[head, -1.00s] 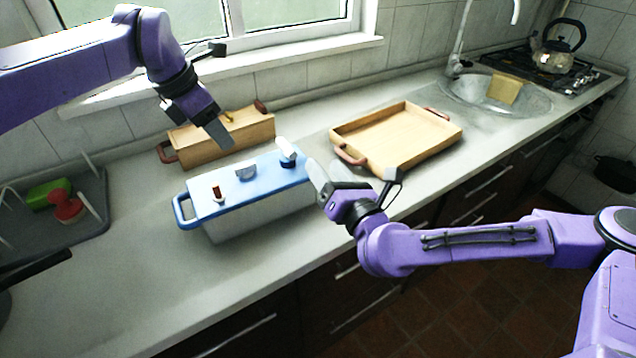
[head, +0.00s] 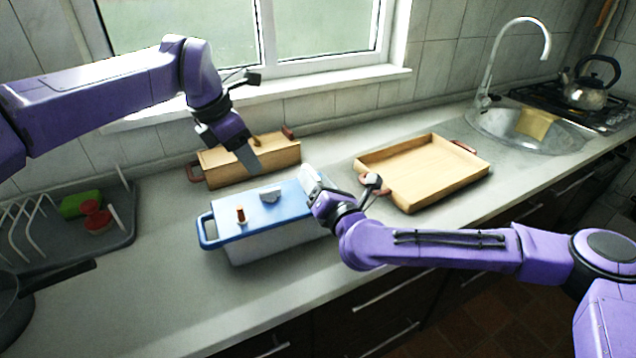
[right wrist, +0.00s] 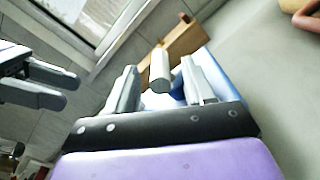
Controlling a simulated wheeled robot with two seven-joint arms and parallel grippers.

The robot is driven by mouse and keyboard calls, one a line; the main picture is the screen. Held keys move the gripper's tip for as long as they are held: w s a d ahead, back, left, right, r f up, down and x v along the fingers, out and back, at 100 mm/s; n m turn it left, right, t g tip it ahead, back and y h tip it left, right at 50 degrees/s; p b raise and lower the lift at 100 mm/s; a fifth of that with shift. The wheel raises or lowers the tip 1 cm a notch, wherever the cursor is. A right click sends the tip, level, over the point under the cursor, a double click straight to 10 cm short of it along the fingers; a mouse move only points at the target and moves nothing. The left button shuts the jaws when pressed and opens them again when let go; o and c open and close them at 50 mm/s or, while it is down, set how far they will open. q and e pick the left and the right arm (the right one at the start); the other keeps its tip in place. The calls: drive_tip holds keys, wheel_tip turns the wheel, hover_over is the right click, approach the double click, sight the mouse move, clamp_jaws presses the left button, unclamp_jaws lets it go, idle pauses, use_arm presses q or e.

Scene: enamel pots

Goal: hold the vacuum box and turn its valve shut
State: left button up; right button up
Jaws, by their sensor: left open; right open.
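The vacuum box (head: 275,242) stands on the counter, with a pale body, a blue lid and a blue handle at its left end. On the lid are a small brown-and-white fitting (head: 240,215) and a grey-white piece (head: 269,195).
A wooden box (head: 225,168) stands behind the vacuum box. A wooden tray (head: 425,165) with reddish handles lies to the right. A dish rack (head: 125,232) and a dark pan (head: 15,300) are at the left. The counter in front of the vacuum box is clear.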

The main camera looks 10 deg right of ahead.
sight(270, 190)
clamp_jaws()
use_arm(q)
drive_tip(key=shift+c, duration=0.4)
drive_tip(key=d+f, duration=0.1)
drive_tip(key=f, duration=0.2)
drive_tip(key=w+d+f+m, duration=0.1)
drive_tip(key=f, duration=0.2)
drive_tip(key=d+f+m+h, duration=0.1)
drive_tip(key=f, duration=0.2)
drive_tip(key=shift+w+g, duration=0.3)
drive_tip(key=shift+w, duration=0.1)
clamp_jaws()
